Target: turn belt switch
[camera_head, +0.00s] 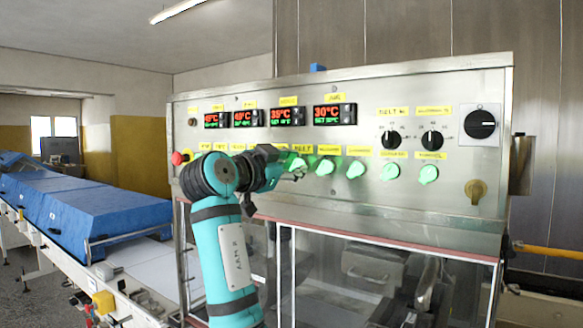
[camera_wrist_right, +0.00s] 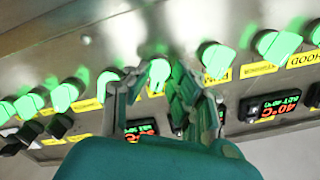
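A steel control panel (camera_head: 235,125) carries a row of green switch knobs under yellow labels. My right gripper (camera_head: 297,170) is at the panel face, at the left part of this row. In the right wrist view its fingers (camera_wrist_right: 152,92) are spread apart, with one green knob (camera_wrist_right: 158,75) between their tips. I cannot tell whether they touch it. Another green knob (camera_head: 325,167) is just right of the gripper in the head view. The label of the knob between the fingers is too blurred to read for certain. My left gripper is not in view.
Red temperature displays (camera_head: 335,114) sit above the knobs. Black dials (camera_head: 391,139), a large black rotary switch (camera_head: 481,124) and a red button (camera_head: 177,158) are on the same panel. A blue-covered conveyor (camera_head: 105,215) runs along the left.

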